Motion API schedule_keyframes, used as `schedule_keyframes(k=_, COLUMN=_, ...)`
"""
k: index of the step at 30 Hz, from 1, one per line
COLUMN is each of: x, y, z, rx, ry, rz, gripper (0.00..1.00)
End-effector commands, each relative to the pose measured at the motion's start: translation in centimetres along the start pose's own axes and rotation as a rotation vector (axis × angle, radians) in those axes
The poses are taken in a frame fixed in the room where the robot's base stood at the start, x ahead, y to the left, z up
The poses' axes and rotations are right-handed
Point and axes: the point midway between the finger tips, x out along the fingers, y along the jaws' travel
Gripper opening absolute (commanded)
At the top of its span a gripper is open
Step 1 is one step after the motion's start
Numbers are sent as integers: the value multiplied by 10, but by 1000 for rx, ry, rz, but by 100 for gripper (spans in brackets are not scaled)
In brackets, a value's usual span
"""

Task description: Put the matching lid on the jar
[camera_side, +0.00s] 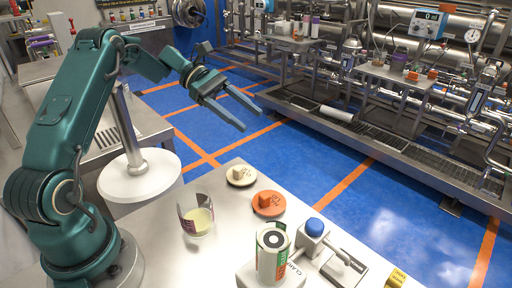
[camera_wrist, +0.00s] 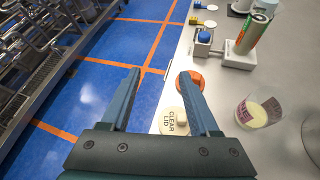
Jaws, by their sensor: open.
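A clear glass jar (camera_side: 197,219) with a purple label and pale yellow contents stands open on the steel table; it shows at the right in the wrist view (camera_wrist: 258,111). A cream lid with a raised grip (camera_side: 240,177) lies behind it, and its wrist-view print reads "CLEAR LID" (camera_wrist: 171,123). An orange lid (camera_side: 268,205) lies beside the cream one, also in the wrist view (camera_wrist: 186,82). My gripper (camera_side: 250,120) is open and empty, high beyond the table's far edge. In the wrist view its fingers (camera_wrist: 158,73) point past the lids, hiding part of the orange one.
A green, white and orange cylinder (camera_side: 271,255) stands on a white base. A device with a blue knob (camera_side: 315,227) and a yellow block (camera_side: 396,279) are near it. Blue floor with orange lines lies beyond the table; steel pipework (camera_side: 400,60) stands behind.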

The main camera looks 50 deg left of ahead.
Motion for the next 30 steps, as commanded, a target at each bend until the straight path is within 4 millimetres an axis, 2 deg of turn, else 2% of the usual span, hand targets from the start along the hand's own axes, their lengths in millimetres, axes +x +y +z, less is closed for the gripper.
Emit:
schedule_keyframes(k=8, x=34, y=68, z=-11, rx=228, ry=190, rz=209, gripper=62)
schedule_keyframes(k=12, x=50, y=115, z=-13, rx=370, ry=348, rz=359, gripper=62)
schedule_keyframes(k=18, x=59, y=169, z=-12, rx=519, ry=625, rz=550, gripper=62)
schedule_keyframes(k=21, x=59, y=184, z=-10, rx=560, ry=778, rz=617, gripper=62)
schedule_keyframes(k=24, x=57, y=190, z=-10, rx=580, ry=939, rz=656, gripper=62)
schedule_keyframes(k=27, x=54, y=186, z=-10, rx=581, ry=1104, rz=667, gripper=62)
schedule_keyframes(k=30, x=51, y=173, z=-10, rx=564, ry=1272, rz=643, gripper=62)
